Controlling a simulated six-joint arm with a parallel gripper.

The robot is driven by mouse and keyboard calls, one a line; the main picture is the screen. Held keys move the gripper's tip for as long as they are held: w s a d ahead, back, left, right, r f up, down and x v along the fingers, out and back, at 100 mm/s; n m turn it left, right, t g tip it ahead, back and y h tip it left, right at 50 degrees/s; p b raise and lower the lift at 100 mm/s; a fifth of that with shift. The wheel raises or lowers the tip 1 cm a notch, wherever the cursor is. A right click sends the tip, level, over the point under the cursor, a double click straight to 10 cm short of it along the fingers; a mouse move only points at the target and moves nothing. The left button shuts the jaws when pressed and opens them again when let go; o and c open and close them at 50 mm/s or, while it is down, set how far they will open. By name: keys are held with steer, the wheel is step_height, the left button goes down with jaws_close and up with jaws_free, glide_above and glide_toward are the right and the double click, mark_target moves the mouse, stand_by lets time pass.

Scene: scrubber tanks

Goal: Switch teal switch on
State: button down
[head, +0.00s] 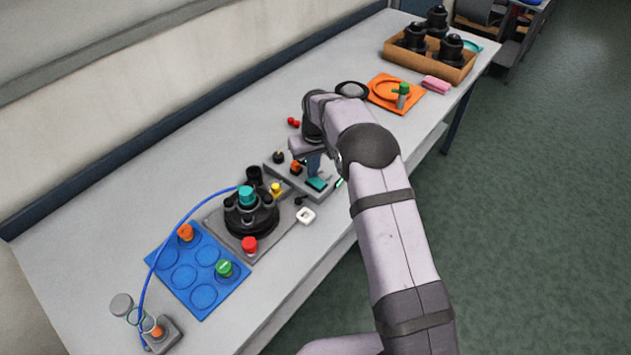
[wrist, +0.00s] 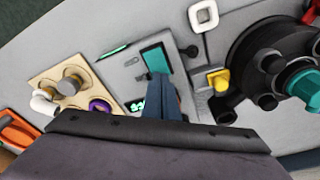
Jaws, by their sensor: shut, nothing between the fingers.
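The teal switch (head: 317,184) is a flat rocker at the near end of a grey panel (head: 275,168). In the wrist view the teal switch (wrist: 157,57) shows as a teal rectangle just beyond my fingertips. My gripper (head: 314,173) is shut and empty, with its blue-grey fingers pointing down over the panel. In the wrist view my gripper's tips (wrist: 158,77) overlap the near edge of the switch. I cannot tell whether they touch it. Which way the rocker is tipped is not clear.
A white square ring (head: 306,215) lies near. A board with pegs (wrist: 72,92) is on the other side.

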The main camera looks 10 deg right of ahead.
mark_target(314, 181)
steer(key=shift+f+b, duration=0.35)
steer(key=shift+f, duration=0.3)
steer(key=shift+r, duration=0.15)
step_height(314, 181, up, 7)
steer(key=p, duration=0.5)
stand_by(0.6)
stand_by(0.4)
steer(key=s+d+r+m+g, duration=0.1)
steer(key=s+d+r, duration=0.2)
steer(key=s, duration=0.6)
steer(key=s+d+r+m, duration=0.1)
steer(key=s+d+r, duration=0.2)
steer(key=s, duration=0.5)
steer(key=s+d+f+m, duration=0.1)
steer(key=s+d, duration=0.1)
steer(key=s, duration=1.7)
steer(key=shift+s+d+g, duration=0.15)
steer(key=shift+d+g, duration=0.05)
steer(key=shift+g, duration=0.2)
